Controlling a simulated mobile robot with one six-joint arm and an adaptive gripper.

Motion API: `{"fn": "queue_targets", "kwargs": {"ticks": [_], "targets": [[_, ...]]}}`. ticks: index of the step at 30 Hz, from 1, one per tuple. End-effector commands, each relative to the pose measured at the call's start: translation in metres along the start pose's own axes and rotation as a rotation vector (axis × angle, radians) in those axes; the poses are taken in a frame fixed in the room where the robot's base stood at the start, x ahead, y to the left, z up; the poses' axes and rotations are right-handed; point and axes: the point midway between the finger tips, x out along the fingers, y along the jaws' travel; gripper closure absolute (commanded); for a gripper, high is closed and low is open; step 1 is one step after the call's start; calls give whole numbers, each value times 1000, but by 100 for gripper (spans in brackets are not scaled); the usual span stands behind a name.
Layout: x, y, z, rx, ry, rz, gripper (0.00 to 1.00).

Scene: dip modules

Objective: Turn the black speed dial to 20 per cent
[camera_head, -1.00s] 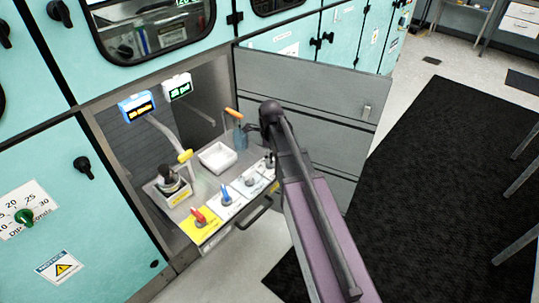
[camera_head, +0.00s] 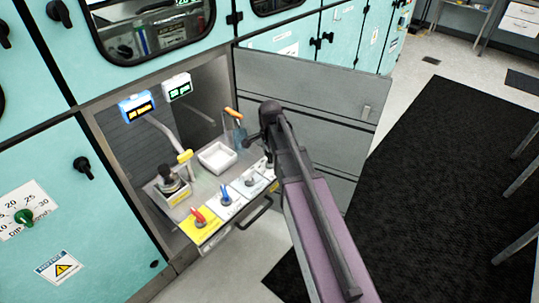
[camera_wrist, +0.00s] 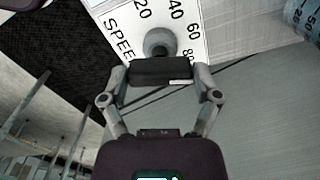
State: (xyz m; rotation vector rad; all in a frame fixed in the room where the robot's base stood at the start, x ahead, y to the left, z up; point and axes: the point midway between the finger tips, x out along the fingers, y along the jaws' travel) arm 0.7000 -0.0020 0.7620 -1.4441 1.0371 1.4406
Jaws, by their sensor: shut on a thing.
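The speed dial (camera_wrist: 160,40) shows in the wrist view as a dark grey round knob on a white plate (camera_wrist: 121,22) marked 20, 40, 60 and 80, with part of the word SPEED. My gripper (camera_wrist: 160,68) is at the knob, its fingers together across the knob's near side and shut on it. The fingers hide part of the knob, and I cannot make out a pointer mark. In the head view my arm covers most of the dial's end of the sloped control panel.
The panel carries a red lever (camera_head: 199,216), a blue lever (camera_head: 225,198) and a grey knob (camera_head: 250,180). A white tray (camera_head: 217,157) and an orange-handled tool (camera_head: 233,113) sit behind. An open grey door (camera_head: 310,95) stands close to my arm.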

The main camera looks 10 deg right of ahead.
Motion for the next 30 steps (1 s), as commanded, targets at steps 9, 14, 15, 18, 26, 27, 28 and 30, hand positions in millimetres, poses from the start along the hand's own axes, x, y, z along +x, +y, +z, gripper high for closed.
{"fn": "queue_targets", "kwargs": {"ticks": [9, 14, 15, 18, 26, 27, 28, 30], "targets": [[0, 4, 2, -301, -6, 7, 68], [0, 4, 2, -453, -6, 7, 68], [0, 4, 2, -491, -6, 7, 68], [0, 4, 2, -585, -7, 6, 68], [0, 4, 2, -832, -7, 6, 68], [0, 4, 2, -870, -7, 6, 68], [0, 4, 2, -899, -7, 6, 68], [0, 4, 2, -965, -8, 6, 68]]}}
